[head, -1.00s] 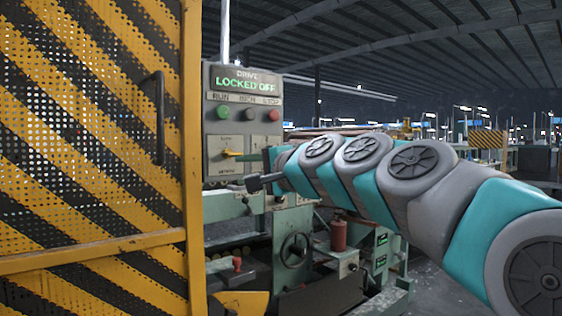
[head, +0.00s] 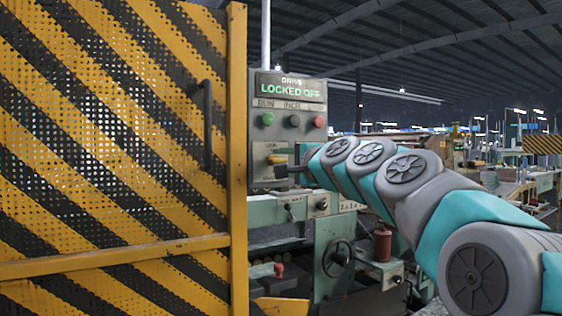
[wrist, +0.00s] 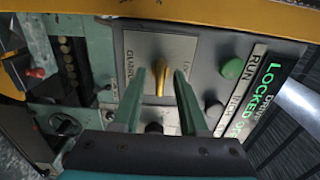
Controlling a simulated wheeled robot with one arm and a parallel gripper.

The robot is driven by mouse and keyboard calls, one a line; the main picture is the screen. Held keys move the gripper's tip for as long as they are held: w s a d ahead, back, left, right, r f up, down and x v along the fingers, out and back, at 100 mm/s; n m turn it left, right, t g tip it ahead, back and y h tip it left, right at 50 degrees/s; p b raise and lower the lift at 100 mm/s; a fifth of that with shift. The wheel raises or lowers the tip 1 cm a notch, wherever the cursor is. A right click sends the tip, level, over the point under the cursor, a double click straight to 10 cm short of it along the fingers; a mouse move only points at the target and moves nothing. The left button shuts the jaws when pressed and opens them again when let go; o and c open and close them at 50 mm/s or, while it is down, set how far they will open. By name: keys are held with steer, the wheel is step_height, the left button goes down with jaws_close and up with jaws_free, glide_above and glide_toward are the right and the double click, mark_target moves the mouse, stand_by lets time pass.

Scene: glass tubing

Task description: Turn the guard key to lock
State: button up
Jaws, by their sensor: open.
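The guard key is a yellow lever (head: 277,159) on the pale switch plate (wrist: 187,52) of the grey control panel (head: 290,100). In the wrist view the yellow key (wrist: 160,66) stands between my fingers, its handle running up and down the picture. My gripper (wrist: 161,84) is open, one finger on each side of the key. Small gaps show beside the key, and I see no clear contact. In the head view my gripper (head: 296,168) is just right of the key, with its tips partly hard to make out. The display (head: 290,89) reads "LOCKED OFF" in green.
A yellow and black striped guard door (head: 110,150) with a black handle (head: 207,125) stands close on the left. Green, black and red buttons (head: 294,121) sit above the key. Green machinery with a handwheel (head: 338,257) is below. The hall opens to the right.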

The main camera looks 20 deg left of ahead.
steer(key=shift+w+a, duration=0.15)
steer(key=shift+c, duration=0.3)
jaws_close()
